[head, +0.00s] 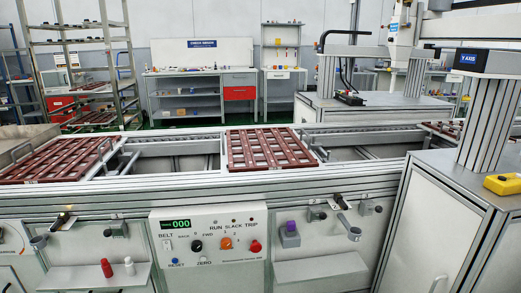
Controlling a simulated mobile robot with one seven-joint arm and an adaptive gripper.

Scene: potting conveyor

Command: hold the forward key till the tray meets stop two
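A control panel (207,252) on the conveyor's front has a display (176,224) reading 000. A black knob (196,246) sits below the BACK and FWD lettering. An orange knob (226,243) sits below the marks 1 and 2. A reddish-brown slatted tray (268,149) lies mid-conveyor, with another tray (52,160) at the left and one partly hidden at the right. I cannot tell which part is stop two. My gripper is not in view.
The conveyor's front rail (130,207) runs across the picture. Below it, a shelf (97,278) holds a red and a white bottle. A grey cabinet (450,215) with a yellow box (503,184) fills the right. Racks and benches stand behind.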

